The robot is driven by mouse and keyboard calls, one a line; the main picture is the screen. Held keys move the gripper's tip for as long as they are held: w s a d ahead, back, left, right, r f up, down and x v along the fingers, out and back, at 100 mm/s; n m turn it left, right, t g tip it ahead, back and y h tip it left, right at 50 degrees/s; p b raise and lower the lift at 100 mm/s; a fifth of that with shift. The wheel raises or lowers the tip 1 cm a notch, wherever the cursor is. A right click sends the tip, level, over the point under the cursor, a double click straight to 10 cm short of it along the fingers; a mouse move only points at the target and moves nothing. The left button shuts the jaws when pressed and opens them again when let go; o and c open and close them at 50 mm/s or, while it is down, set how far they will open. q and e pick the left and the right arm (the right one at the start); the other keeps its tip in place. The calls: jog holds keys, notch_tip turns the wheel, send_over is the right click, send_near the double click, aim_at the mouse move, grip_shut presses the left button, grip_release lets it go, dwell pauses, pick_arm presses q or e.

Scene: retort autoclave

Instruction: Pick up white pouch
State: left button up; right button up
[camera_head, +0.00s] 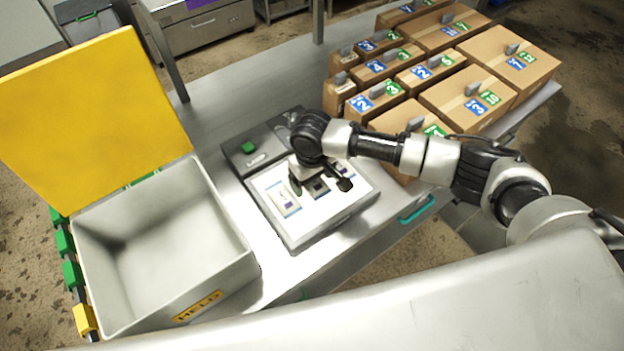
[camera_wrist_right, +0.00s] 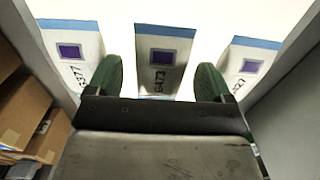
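Three flat white pouches with blue top strips and purple squares lie in a row on a lit white panel. In the right wrist view they are the left pouch (camera_wrist_right: 72,48), the middle pouch (camera_wrist_right: 165,50) and the right pouch (camera_wrist_right: 245,65). The head view shows the left pouch (camera_head: 284,199) clear of the hand; the others are partly covered. My right gripper (camera_head: 320,186) is open over the middle pouch, its green-padded fingers (camera_wrist_right: 159,78) on either side of it. Contact cannot be told. My left gripper is not in view.
The panel sits in a grey tray-like station (camera_head: 292,240) with a green button (camera_head: 248,147). A white bin (camera_head: 160,235) labelled HELD, with a raised yellow lid (camera_head: 95,115), stands at left. Several labelled cardboard boxes (camera_head: 470,97) crowd the table's right.

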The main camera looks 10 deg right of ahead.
jog(key=c, duration=0.9)
